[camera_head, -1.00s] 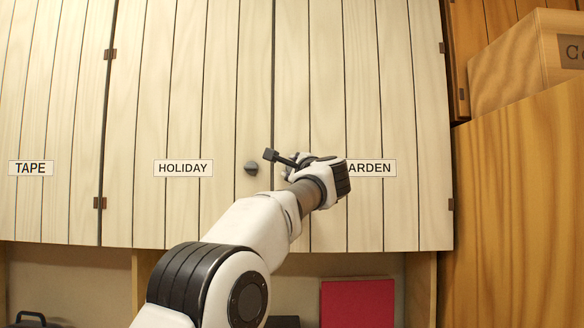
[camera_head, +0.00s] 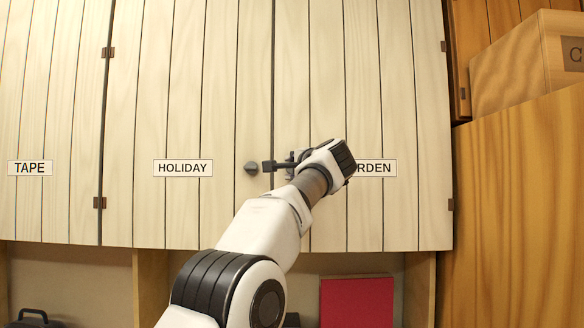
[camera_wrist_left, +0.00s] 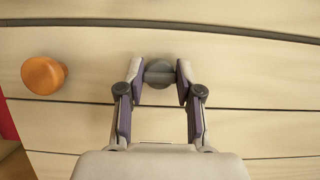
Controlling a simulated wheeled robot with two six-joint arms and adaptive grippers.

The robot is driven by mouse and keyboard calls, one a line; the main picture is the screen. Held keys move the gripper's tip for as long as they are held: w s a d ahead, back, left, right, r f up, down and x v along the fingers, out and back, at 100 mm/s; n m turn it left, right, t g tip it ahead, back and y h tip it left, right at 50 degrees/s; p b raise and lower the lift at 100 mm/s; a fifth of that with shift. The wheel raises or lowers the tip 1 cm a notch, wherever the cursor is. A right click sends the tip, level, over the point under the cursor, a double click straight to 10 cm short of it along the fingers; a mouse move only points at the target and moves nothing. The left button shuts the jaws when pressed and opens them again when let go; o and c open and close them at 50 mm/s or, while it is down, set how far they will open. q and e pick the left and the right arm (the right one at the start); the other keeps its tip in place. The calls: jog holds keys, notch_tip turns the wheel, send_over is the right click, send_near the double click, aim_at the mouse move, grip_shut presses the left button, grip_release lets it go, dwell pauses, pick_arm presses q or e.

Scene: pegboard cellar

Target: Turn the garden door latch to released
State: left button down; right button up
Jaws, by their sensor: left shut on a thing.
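The garden door latch (camera_wrist_left: 159,72) is a dark grey round piece with a bar across it. In the left wrist view it lies between the two fingertips of my left gripper (camera_wrist_left: 160,83), which is shut on it. In the head view my left gripper (camera_head: 291,164) is at the left edge of the garden door (camera_head: 385,95), and the wrist hides most of the latch. The GARDEN label (camera_head: 375,168) is partly covered by my wrist. How far the latch is turned is hard to tell. My right gripper is not in view.
An orange round knob (camera_wrist_left: 44,75) is on the door near the latch. The holiday door (camera_head: 190,90) has a dark knob (camera_head: 251,168) just left of my gripper. A red panel (camera_head: 357,303) is below. A wooden box (camera_head: 520,62) is at the upper right.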

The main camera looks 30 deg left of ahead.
pick_arm(q)
jog(key=shift+r, duration=0.25)
jog(key=c, duration=0.9)
grip_release()
jog(key=shift+o, duration=0.7)
jog(key=shift+w+f, duration=0.1)
jog(key=v, duration=1.1)
jog(key=shift+d, duration=0.35)
jog(key=shift+d+f, duration=0.1)
